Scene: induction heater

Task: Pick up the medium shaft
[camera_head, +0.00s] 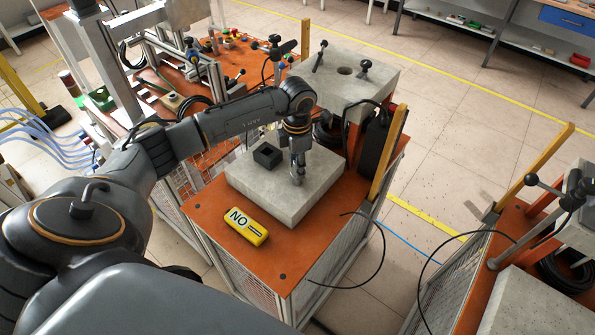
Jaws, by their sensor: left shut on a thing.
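My left gripper (298,152) points down over a grey slab (298,203) on the orange table. It is shut on a small grey metal piece (298,174), which appears to be the medium shaft and shows just below the fingers. The fingers and wrist hide its upper part. Its lower end is at or close to the slab's top; I cannot tell whether it touches. My right gripper is not in view.
A black block (268,155) sits on the slab, left of the gripper. A yellow "NO" box (246,226) lies on the orange tabletop (290,262) in front. Behind stands a taller grey block (378,82) with black clamps. Another orange bench (484,268) stands right.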

